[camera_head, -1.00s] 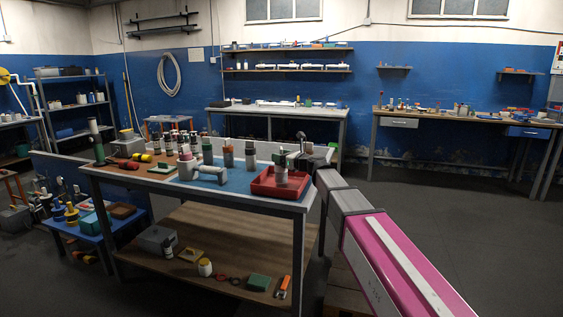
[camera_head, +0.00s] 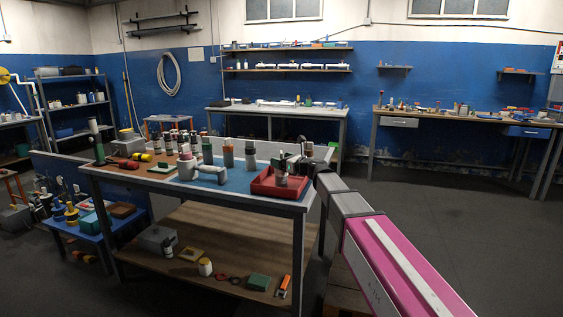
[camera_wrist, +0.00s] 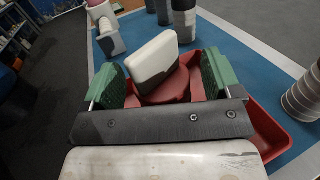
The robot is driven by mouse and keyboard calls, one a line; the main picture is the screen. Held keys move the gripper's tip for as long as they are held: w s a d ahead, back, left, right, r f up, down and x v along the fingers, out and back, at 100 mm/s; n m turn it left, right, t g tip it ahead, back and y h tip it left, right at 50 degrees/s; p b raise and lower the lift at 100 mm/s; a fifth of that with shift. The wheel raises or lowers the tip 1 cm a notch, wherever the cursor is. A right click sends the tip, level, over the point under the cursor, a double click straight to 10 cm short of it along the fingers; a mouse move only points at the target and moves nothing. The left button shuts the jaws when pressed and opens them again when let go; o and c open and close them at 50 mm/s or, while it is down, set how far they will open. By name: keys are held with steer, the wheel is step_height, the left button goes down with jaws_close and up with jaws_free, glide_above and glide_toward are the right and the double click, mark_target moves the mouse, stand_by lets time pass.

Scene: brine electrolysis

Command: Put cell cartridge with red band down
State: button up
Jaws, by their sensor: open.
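The cell cartridge with red band (camera_wrist: 163,88) sits within the red tray (camera_wrist: 268,132). In the wrist view it shows a pale and dark block-shaped top over a wide round red part; its lower end is hidden by my gripper. In the head view it is a small grey upright shape (camera_head: 281,180) in the red tray (camera_head: 262,188). My gripper (camera_wrist: 163,80) is open, its green pads on either side of the cartridge, with a clear gap at the right pad. In the head view my gripper (camera_head: 292,163) is small and dark above the tray.
The tray stands on the blue mat (camera_head: 236,182) at the right end of the workbench. A white pipe-like fitting (camera_head: 203,171) and several upright cylinders stand left of and behind it. In the wrist view a ringed grey cylinder (camera_wrist: 303,95) stands close to the tray's right.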

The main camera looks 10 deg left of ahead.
steer(key=v, duration=1.1)
steer(key=shift+s+d, duration=0.2)
steer(key=shift+d, duration=0.1)
